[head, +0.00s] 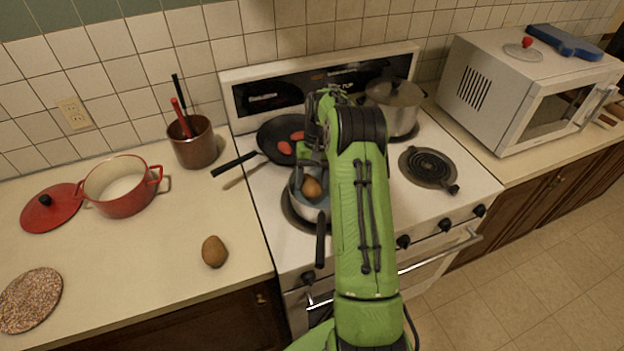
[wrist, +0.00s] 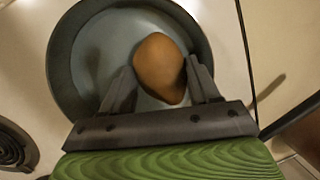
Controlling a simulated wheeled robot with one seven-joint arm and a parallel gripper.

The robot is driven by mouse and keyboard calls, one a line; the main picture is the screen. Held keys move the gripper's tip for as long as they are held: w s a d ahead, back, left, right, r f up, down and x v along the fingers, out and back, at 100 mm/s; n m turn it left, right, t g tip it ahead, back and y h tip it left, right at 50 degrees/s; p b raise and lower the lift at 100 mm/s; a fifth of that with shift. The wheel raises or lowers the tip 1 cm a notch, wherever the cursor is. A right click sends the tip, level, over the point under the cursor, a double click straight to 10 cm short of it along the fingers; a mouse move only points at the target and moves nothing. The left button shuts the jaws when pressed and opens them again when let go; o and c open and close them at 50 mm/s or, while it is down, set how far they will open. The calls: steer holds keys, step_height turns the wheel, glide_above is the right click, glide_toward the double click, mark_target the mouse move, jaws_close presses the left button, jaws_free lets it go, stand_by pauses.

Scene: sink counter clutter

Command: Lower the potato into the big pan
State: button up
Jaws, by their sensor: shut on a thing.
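A brown potato (head: 311,188) is held between the fingers of my gripper (head: 312,172). In the wrist view the potato (wrist: 159,66) sits between both fingertips, over the blue-grey inside of a round pan (wrist: 88,62). That pan (head: 309,205) is on the front left burner, its dark handle toward the front. I cannot tell whether the potato touches the pan's bottom. A black pan (head: 268,140) stands on the back left burner with red items (head: 285,148) in it. My arm hides part of both pans.
A lidded steel pot (head: 395,105) stands at the back right; the front right burner (head: 428,166) is bare. Another brown, oval item (head: 214,251) lies on the left counter, near a red pot (head: 120,188) and a utensil holder (head: 194,146). A microwave (head: 520,95) is at right.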

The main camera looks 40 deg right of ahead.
mark_target(313, 179)
steer(key=shift+f+b, duration=0.8)
steer(key=shift+f, duration=0.75)
stand_by(0.5)
stand_by(0.4)
steer(key=o, duration=1.2)
steer(key=p+v, duration=0.4)
steer(key=v, duration=1.1)
steer(key=shift+d+r, duration=0.15)
steer(key=shift+r, duration=0.25)
